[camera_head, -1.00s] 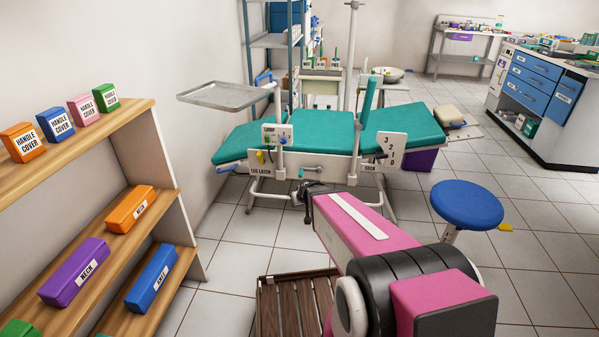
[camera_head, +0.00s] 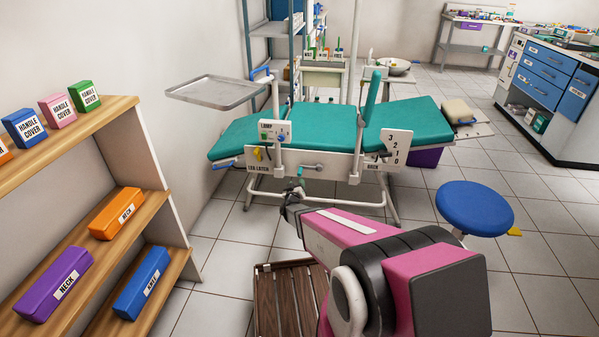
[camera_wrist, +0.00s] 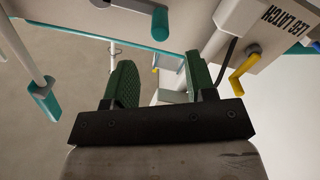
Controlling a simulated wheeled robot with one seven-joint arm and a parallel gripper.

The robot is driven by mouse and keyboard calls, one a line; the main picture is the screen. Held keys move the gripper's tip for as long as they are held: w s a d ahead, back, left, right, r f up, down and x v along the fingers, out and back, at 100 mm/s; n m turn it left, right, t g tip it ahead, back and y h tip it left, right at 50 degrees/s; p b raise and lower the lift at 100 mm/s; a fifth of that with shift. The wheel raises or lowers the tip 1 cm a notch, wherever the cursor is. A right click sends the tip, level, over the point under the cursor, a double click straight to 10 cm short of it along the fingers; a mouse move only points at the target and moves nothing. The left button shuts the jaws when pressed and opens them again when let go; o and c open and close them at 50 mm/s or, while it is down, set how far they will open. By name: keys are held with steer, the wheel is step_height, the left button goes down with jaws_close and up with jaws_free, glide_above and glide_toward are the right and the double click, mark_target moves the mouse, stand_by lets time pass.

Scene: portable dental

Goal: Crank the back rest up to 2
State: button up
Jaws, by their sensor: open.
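The teal treatment chair (camera_head: 325,127) stands in the middle of the head view. A white plate (camera_head: 397,147) marked 3, 2, 1, 0 hangs on its right side above a "BACK" label; I cannot tell where any pointer stands. A small crank with a teal grip (camera_head: 301,172) sits on the near side rail. My gripper (camera_head: 294,188) is just below and left of that crank, apart from it. In the wrist view, my gripper's green fingers (camera_wrist: 160,85) are spread and empty. A grey crank arm with a teal grip (camera_wrist: 160,24) shows beyond them.
A yellow lever (camera_wrist: 243,67) by the "LEG LATCH" panel (camera_wrist: 285,30) is close right of my fingers. A teal-tipped rod (camera_wrist: 45,101) is at left. A blue stool (camera_head: 474,207), wooden slatted platform (camera_head: 290,300) and shelf (camera_head: 150,215) surround my arm.

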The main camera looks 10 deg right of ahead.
mark_target(299, 175)
steer(key=x, duration=1)
steer(key=shift+w, duration=0.2)
steer(key=shift+f, duration=0.1)
jaws_close()
